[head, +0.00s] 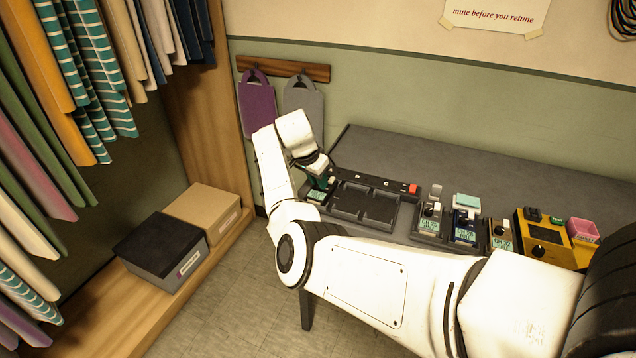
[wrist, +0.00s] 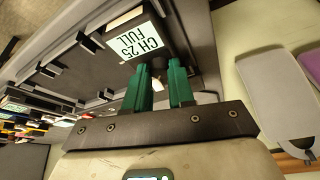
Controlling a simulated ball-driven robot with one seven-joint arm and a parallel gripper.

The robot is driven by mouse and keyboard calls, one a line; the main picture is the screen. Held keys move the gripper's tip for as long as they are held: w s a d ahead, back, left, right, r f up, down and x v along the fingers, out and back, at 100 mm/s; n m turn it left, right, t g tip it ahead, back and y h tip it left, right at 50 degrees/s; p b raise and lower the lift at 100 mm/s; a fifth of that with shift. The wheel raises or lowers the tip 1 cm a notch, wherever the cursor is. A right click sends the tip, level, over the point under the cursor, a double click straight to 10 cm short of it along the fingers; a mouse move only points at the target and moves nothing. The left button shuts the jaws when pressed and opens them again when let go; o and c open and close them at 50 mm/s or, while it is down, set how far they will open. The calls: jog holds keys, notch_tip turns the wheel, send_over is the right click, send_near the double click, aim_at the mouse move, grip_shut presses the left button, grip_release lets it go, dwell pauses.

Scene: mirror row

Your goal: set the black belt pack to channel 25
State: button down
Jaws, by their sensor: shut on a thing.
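The black belt pack (wrist: 182,35) is in the wrist view just beyond my fingertips, and its pale screen (wrist: 140,47) reads "CH 25 FULL". In the head view its screen (head: 315,195) shows small at the left end of the bench, below my gripper. My gripper (wrist: 163,72) has its green fingers closed on a small part at the end of the pack, apparently its knob. The fingers hide most of that part. In the head view my gripper (head: 320,181) points down at the pack.
A dark tray (head: 365,203) with empty recesses lies right of the pack. Several other packs stand further right, among them a blue one (head: 463,230), near a yellow device (head: 545,240). Purple (head: 257,105) and grey (head: 304,103) pouches hang behind. Boxes (head: 160,250) stand on the left shelf.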

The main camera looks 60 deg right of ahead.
dwell(0.4)
jog(key=c, duration=0.9)
grip_release()
jog(key=shift+c, duration=0.2)
jog(key=v, duration=1.1)
jog(key=shift+f, duration=0.1)
jog(key=s+a+f+n+t, duration=0.1)
jog(key=s+a+f+n, duration=0.4)
jog(key=a+f, duration=0.35)
jog(key=s+a+f+n, duration=0.5)
jog(key=a+f, duration=0.2)
jog(key=f, duration=0.2)
jog(key=s+a+f+n+y, duration=0.2)
jog(key=s+a+n, duration=0.3)
jog(key=s+a, duration=0.3)
jog(key=s+a+f+n+t+y, duration=0.1)
jog(key=s+a+f+n+y, duration=0.1)
jog(key=s+a+n, duration=0.3)
jog(key=s+a, duration=0.3)
jog(key=a, duration=0.3)
jog(key=shift+a+f, duration=0.25)
